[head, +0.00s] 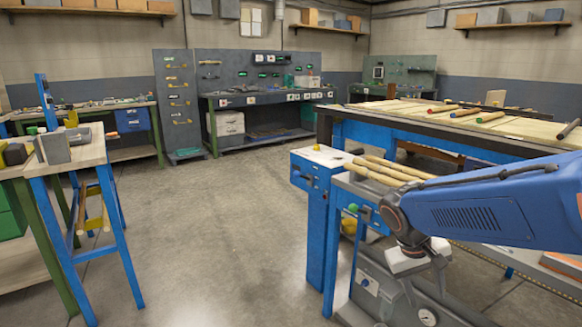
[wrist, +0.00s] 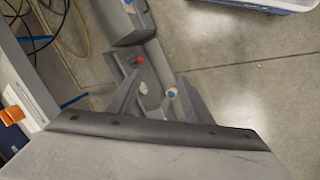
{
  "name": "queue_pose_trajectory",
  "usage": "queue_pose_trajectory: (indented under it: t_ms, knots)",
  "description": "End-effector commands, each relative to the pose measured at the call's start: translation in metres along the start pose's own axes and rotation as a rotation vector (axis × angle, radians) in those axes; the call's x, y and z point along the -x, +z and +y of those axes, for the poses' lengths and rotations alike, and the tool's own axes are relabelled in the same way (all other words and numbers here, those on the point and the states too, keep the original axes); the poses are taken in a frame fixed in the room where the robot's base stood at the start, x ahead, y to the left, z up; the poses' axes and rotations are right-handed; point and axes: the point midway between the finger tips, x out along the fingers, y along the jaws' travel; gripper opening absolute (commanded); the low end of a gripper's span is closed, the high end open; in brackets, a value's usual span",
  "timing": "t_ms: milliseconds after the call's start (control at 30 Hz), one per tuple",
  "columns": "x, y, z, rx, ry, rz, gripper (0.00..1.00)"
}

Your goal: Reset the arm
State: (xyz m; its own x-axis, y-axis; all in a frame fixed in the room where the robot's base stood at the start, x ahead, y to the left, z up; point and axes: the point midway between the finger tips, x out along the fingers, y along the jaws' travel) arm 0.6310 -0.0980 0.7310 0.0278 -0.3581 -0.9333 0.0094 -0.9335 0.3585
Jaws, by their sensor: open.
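My blue arm (head: 475,208) reaches in from the right edge in the head view, in front of the blue workbench. My gripper (head: 425,290) hangs from its end and points down beside the bench, low over grey equipment with a dial. In the wrist view my gripper (wrist: 157,82) shows two grey fingers spread apart with nothing between them. Below the fingers are grey machine parts with a small red knob (wrist: 140,60). I cannot tell how far the fingertips are from those parts.
The blue workbench (head: 318,236) holds turned wooden sticks (head: 392,168). Behind it is a table with coloured-handled tools (head: 466,112). A blue-legged wooden stand (head: 80,157) is at left. Cables (wrist: 50,22) show in the wrist view. The middle floor (head: 215,225) is clear.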

Motion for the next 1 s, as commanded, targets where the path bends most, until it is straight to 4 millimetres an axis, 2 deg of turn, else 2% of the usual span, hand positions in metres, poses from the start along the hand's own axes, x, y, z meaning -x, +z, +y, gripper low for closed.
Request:
queue_pose_trajectory:
  t_ms: [100, 600, 800, 1000]
  knots:
    - [0.009, 0.024, 0.003, -0.018, -0.061, 0.042, 0.46]
    - [0.034, 0.108, -0.005, -0.069, -0.276, 0.258, 0.46]
    - [0.040, 0.131, -0.012, -0.083, -0.333, 0.342, 0.46]
    - [0.042, 0.140, -0.016, -0.087, -0.355, 0.382, 0.46]
